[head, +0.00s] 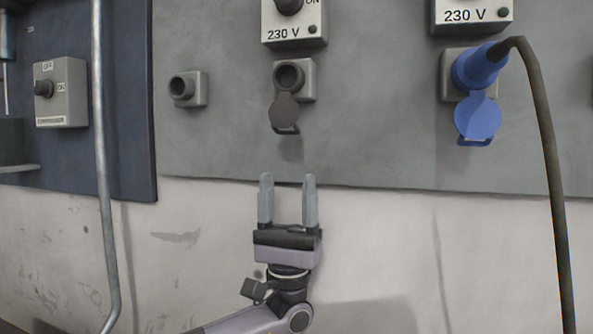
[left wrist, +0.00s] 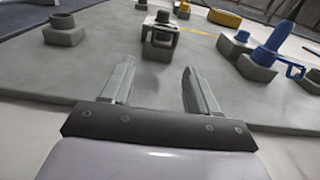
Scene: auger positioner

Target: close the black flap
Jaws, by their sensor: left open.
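The black flap (head: 285,113) hangs down open below a grey socket (head: 289,78) in the head view. The socket's round dark opening shows above it. My left gripper (head: 288,190) is open and empty, with its fingers pointing up, below the flap and apart from it. In the left wrist view, the socket with the flap (left wrist: 160,40) stands ahead of and between the open fingers (left wrist: 158,85); the flap is small and hard to make out there. My right gripper is not in view.
A blue plug (head: 474,68) with a cable (head: 553,190) sits in the right socket, its blue flap (head: 478,118) hanging below. A small socket (head: 187,89) is left of the black flap. A vertical pipe (head: 101,150) and a switch box (head: 61,92) stand further left.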

